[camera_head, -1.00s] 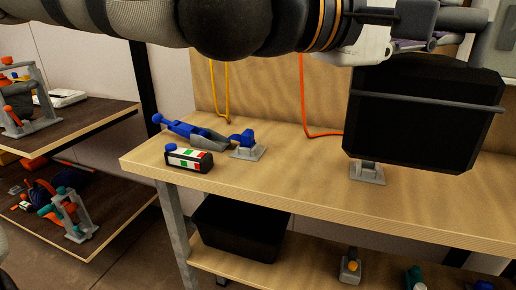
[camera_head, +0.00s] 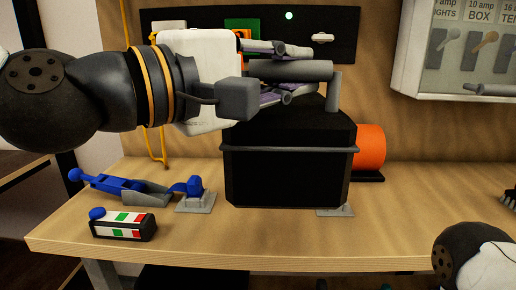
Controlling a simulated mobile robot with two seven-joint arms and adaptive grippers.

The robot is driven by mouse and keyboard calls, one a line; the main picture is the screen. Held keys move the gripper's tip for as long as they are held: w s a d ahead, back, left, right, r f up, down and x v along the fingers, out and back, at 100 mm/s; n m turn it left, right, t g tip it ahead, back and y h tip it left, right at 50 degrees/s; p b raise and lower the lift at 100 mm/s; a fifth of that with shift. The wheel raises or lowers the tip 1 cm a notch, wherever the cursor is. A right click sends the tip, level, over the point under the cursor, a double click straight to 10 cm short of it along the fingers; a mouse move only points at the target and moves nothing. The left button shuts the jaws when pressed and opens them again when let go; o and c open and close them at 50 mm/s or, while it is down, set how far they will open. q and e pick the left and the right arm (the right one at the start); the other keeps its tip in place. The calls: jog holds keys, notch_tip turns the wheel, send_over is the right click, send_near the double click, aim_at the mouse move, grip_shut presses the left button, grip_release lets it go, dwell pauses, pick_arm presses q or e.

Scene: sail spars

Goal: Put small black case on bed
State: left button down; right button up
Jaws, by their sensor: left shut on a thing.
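The small black case (camera_head: 285,180) hangs upright in the middle of the view, with a thin grey bar across its front. My left gripper (camera_head: 292,85) is above it and shut on its top; the exact grip point is partly hidden by the fingers. The case appears in front of or over the wooden workbench (camera_head: 225,250), and I cannot tell whether it touches the top. No bed is in view.
On the workbench's left are a blue-and-grey clamp tool (camera_head: 130,187) and a small black box with coloured squares (camera_head: 123,226). An orange cylinder (camera_head: 370,147) stands behind the case. A white cabinet (camera_head: 420,75) hangs at the upper right. The bench's right-centre is clear.

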pick_arm(q)
jog(key=w+f, duration=0.1)
jog(key=w+a, duration=0.1)
jog(key=w, duration=0.1)
jog(key=w+f+b, duration=0.1)
jog(key=w, duration=0.1)
jog(key=shift+w+a+f, duration=0.15)
jog(key=shift+a+f, duration=0.2)
jog(key=shift+a, duration=0.05)
jog(key=w+f+b, duration=0.1)
jog(key=w+f, duration=0.1)
jog(key=w+a+f, duration=0.1)
jog(key=w+f, duration=0.1)
jog(key=f, duration=0.1)
jog(key=shift+w+a+b, duration=0.15)
jog(key=shift+a+b, duration=0.05)
jog(key=shift+b, duration=0.15)
jog(key=f, duration=0.3)
jog(key=shift+w+f+b, duration=0.2)
jog(key=shift+f+b, duration=0.1)
jog(key=c, duration=1.5)
grip_release()
jog(key=shift+f, duration=0.15)
jog(key=shift+o, duration=0.2)
pick_arm(e)
jog(key=shift+g, duration=0.8)
jog(key=s+f, duration=0.4)
jog(key=shift+f, duration=0.15)
pick_arm(q)
jog(key=shift+s+a, duration=0.1)
